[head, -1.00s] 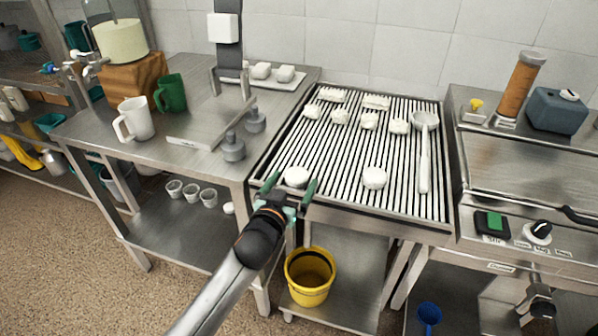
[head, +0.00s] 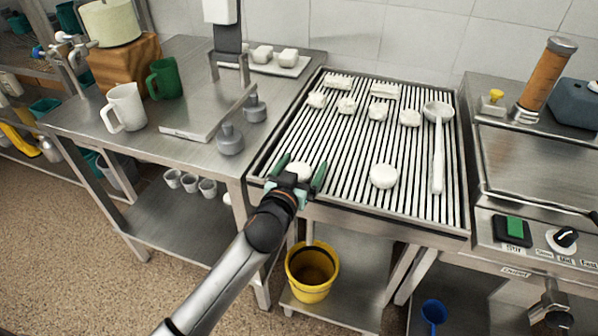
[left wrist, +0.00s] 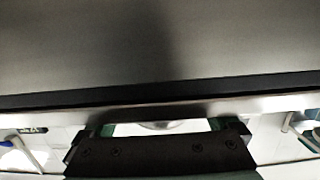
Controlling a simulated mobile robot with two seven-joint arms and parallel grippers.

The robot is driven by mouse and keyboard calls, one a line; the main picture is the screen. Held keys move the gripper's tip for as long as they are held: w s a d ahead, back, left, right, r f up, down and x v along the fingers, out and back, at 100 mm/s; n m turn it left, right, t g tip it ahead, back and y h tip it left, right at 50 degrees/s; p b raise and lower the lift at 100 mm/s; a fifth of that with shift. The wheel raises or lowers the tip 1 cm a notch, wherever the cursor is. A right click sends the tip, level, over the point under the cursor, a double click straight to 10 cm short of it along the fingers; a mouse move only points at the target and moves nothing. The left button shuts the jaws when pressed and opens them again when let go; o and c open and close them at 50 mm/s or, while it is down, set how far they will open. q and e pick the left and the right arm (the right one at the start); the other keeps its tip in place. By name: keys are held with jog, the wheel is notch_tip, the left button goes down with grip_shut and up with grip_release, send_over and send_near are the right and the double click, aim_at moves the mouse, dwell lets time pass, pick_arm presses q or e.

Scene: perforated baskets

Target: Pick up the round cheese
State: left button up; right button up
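A round white cheese (head: 300,170) lies on the slatted metal rack (head: 400,206), near its front left corner. My left gripper (head: 304,161) is open, with its green fingers to either side of this cheese. The gripper's palm hides the cheese's near part, and I cannot tell whether the fingers touch it. A second round white piece (head: 383,176) lies farther right on the rack. In the left wrist view, my dark gripper body covers the lower middle, with a pale curved edge (left wrist: 160,126) just beyond it. My right gripper is not in view.
Several white pieces (head: 378,111) and a white ladle (head: 438,150) lie farther back on the rack. Grey weights (head: 230,140), a white mug (head: 126,108) and a green mug (head: 164,79) stand on the left table. A yellow bucket (head: 312,272) sits below.

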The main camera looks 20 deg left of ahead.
pick_arm(q)
jog(key=c, duration=1.2)
jog(key=shift+c, duration=0.7)
jog(key=shift+r, duration=0.15)
